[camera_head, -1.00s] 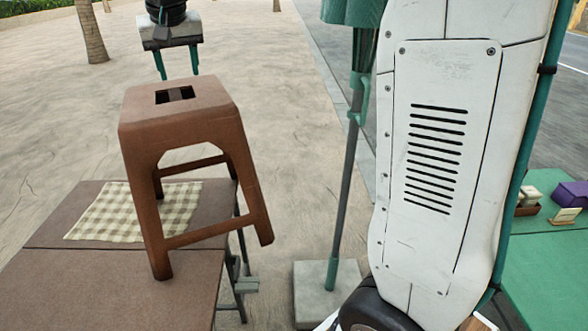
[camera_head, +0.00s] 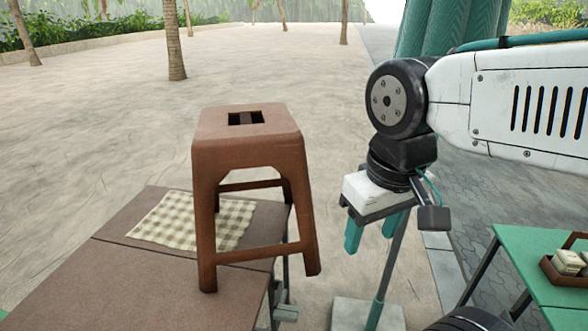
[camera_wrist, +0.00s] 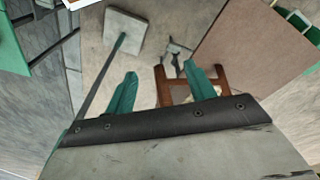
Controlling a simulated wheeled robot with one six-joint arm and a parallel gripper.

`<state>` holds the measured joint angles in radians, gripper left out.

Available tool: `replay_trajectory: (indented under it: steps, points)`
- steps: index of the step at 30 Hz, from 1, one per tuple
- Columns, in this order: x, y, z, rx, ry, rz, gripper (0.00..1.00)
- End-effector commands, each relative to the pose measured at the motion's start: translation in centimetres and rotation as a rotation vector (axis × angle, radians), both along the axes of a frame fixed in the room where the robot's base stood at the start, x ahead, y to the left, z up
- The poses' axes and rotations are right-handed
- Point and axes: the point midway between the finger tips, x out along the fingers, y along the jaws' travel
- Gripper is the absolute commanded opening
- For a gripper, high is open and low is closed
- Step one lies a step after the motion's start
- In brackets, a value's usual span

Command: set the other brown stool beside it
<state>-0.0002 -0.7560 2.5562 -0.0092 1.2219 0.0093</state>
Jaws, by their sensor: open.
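One brown stool (camera_head: 247,155) shows in the head view, with a square slot in its seat. It overlaps the right edge of the brown table (camera_head: 140,285); its right legs show past that edge, and I cannot tell what supports them. My gripper (camera_head: 374,232) is open and empty, pointing down to the right of the stool and apart from it. In the wrist view a brown stool frame (camera_wrist: 163,88) shows beyond my gripper (camera_wrist: 160,80), partly hidden by its right finger and body. A second stool is not clearly visible.
A checked cloth (camera_head: 165,220) lies on the brown table. A parasol pole (camera_head: 388,270) on a grey base (camera_head: 350,315) stands just beyond my gripper. A green table (camera_head: 540,270) with a small tray (camera_head: 565,278) is at right. Open paving lies behind.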

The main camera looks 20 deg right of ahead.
Motion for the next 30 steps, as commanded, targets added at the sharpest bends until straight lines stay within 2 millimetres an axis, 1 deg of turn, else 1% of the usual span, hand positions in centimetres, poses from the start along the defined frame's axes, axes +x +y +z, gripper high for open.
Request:
replay_trajectory:
  steps: [2,5,6,8,9,11,12,14,15,18,21,24,27,30]
  points:
    - [1.5,-0.2,0.6,-0.018,-0.017,-0.015,0.55]
    - [5.4,-1.1,2.0,-0.063,-0.072,-0.06,0.55]
    - [7.6,-1.3,2.7,-0.084,-0.105,-0.083,0.55]
    - [11.4,-1.4,3.8,-0.114,-0.165,-0.117,0.55]
    - [14.1,-1.4,4.6,-0.13,-0.21,-0.138,0.55]
    - [18.1,-1.1,5.5,-0.147,-0.278,-0.163,0.55]
    - [20.8,-0.7,6.1,-0.155,-0.323,-0.179,0.55]
    - [24.8,0.1,6.8,-0.157,-0.393,-0.196,0.55]
    - [27.4,0.8,7.1,-0.153,-0.438,-0.203,0.55]
    - [32.9,2.7,7.7,-0.132,-0.532,-0.215,0.55]
    - [36.9,4.5,7.9,-0.106,-0.601,-0.218,0.55]
    - [39.3,5.9,7.9,-0.082,-0.643,-0.218,0.55]
    - [40.5,6.4,7.8,-0.071,-0.662,-0.217,0.55]
    - [41.2,6.4,7.2,-0.069,-0.664,-0.218,0.55]
